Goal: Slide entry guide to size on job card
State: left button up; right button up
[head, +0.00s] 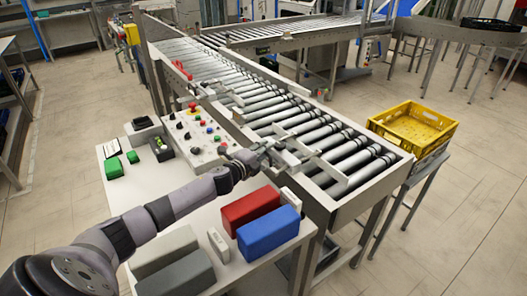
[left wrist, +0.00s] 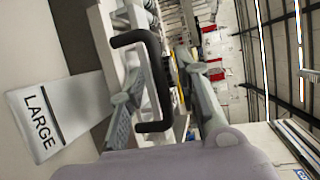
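The entry guide (head: 322,170) is a set of grey plates and bars over the near rollers of the conveyor. My left gripper (head: 262,153) is at the guide's left side, by the conveyor's side rail. In the left wrist view a black U-shaped handle (left wrist: 153,75) stands between the two fingers of my left gripper (left wrist: 165,98). The fingers are apart, with a gap on the right of the handle. A pale plate reading LARGE (left wrist: 38,118) is at the left there. A small white card (head: 112,148) lies on the table; its text is too small to read. My right gripper is out of view.
The roller conveyor (head: 204,60) runs to the back. A control panel (head: 200,132) with coloured buttons is beside it. Red (head: 250,208), blue (head: 268,231) and grey (head: 175,275) boxes are on the table near my arm. A yellow crate (head: 412,128) stands right of the conveyor.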

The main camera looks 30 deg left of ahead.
pick_arm(q)
jog(key=shift+c, duration=0.2)
grip_shut()
jog(key=shift+f, duration=0.1)
dwell(0.5)
